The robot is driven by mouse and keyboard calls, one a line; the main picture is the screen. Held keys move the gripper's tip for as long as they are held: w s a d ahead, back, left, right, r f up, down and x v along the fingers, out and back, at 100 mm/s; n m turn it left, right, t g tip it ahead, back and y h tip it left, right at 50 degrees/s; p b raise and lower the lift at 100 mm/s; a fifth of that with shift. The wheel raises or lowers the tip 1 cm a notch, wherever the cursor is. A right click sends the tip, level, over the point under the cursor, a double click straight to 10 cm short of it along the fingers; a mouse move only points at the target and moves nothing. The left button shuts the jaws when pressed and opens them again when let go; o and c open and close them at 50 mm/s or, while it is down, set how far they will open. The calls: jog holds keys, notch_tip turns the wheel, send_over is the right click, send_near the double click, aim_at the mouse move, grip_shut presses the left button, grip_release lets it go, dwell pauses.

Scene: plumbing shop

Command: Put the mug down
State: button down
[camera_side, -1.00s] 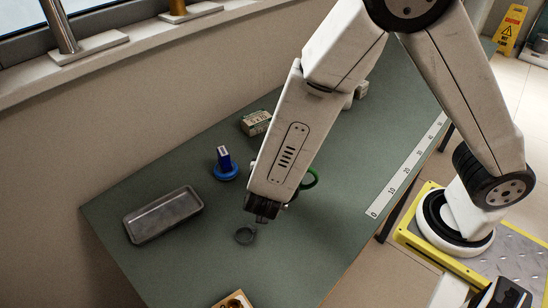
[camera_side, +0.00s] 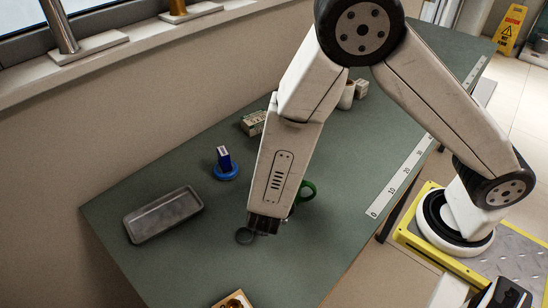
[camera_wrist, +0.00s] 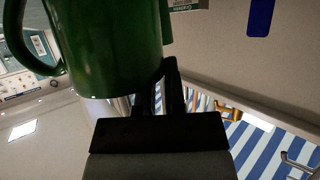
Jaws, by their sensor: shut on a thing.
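The mug is green and fills the upper left of the wrist view (camera_wrist: 110,45), with its handle to the left. In the side view only its green handle (camera_side: 308,190) shows, right of my forearm; the rest is hidden behind the arm. My gripper (camera_side: 264,226) is low over the green-topped bench (camera_side: 340,190). In the wrist view its dark fingers (camera_wrist: 165,88) are against the mug, shut on it. I cannot tell whether the mug touches the bench.
A grey tray (camera_side: 163,214), a blue round piece (camera_side: 225,174) with a blue block, and a small box (camera_side: 254,123) stand farther left. A wooden box (camera_side: 233,300) is at the front. Bench right of my gripper is clear.

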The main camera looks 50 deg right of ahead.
jog(key=c, duration=0.7)
grip_release()
jog(key=v, duration=1.2)
dwell(0.4)
jog(key=w+d+r+n+t+y, duration=0.1)
jog(key=w+d+r+n+y, duration=0.15)
jog(key=w+y, duration=0.65)
jog(key=s+d+n+g+y, duration=0.1)
jog(key=s+d+n+g, duration=0.5)
jog(key=s+d, duration=0.4)
jog(key=d+n, duration=0.1)
jog(key=d, duration=0.4)
jog(key=shift+g, duration=0.4)
